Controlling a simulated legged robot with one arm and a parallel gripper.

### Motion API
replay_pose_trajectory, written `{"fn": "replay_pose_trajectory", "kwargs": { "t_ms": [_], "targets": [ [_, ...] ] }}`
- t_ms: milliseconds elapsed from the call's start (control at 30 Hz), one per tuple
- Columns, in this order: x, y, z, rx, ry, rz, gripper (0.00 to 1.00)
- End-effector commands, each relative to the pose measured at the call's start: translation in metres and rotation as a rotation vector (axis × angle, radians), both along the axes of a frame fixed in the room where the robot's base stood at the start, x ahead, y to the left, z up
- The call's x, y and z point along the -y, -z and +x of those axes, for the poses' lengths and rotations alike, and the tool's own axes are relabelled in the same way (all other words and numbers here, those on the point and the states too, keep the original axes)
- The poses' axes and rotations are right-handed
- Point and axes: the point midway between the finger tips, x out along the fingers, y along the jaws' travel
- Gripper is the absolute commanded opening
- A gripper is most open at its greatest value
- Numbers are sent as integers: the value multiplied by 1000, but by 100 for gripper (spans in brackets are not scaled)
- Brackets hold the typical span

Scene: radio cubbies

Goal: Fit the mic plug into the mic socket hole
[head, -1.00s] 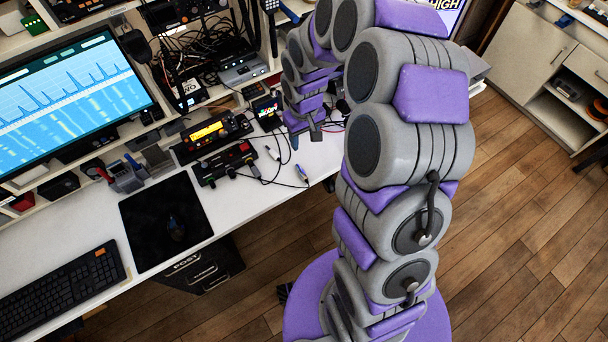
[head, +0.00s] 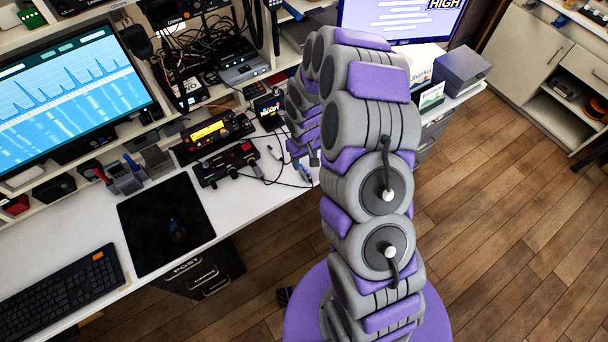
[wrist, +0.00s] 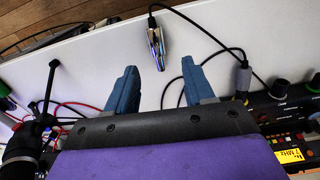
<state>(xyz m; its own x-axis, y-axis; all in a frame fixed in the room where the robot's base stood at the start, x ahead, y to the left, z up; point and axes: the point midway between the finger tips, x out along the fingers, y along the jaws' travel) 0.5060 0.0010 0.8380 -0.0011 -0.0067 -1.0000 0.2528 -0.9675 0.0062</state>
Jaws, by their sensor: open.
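A metallic plug (wrist: 156,47) on a black cable lies on the white desk in the wrist view. A second, grey plug (wrist: 242,80) on a cable lies to its right, close to the radio gear. I cannot tell for certain which is the mic plug. My gripper (wrist: 159,65) is open, its two blue fingers apart. The metallic plug appears between and just beyond the fingertips, not gripped. In the head view, my arm largely hides the gripper. The black unit with knobs (head: 225,161) stands on the desk; I cannot make out the mic socket hole.
A radio with a yellow display (head: 210,132) stands behind the knobbed unit. Red and black cables (wrist: 85,105) lie at the left in the wrist view. A mouse mat (head: 150,235), keyboard (head: 70,292) and monitor (head: 75,85) are at the left. Bare desk lies around the metallic plug.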

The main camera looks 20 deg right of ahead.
Motion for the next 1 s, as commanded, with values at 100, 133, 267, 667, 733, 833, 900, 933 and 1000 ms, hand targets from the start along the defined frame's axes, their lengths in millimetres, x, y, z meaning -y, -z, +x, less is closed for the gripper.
{"fn": "replay_pose_trajectory", "kwargs": {
  "t_ms": [100,133,267,667,733,833,900,933,1000],
  "targets": [
    [2,14,-1,-1,3,4,53],
    [3,15,-1,0,3,5,53],
    [5,23,-1,-1,3,6,53],
    [-2,67,-4,-1,2,1,53],
    [-1,66,-4,1,2,1,53],
    [0,66,-4,0,3,3,53],
    [0,66,-4,0,3,3,46],
    [1,66,-4,0,4,4,43],
    [1,66,-4,0,4,5,36]
  ]
}}
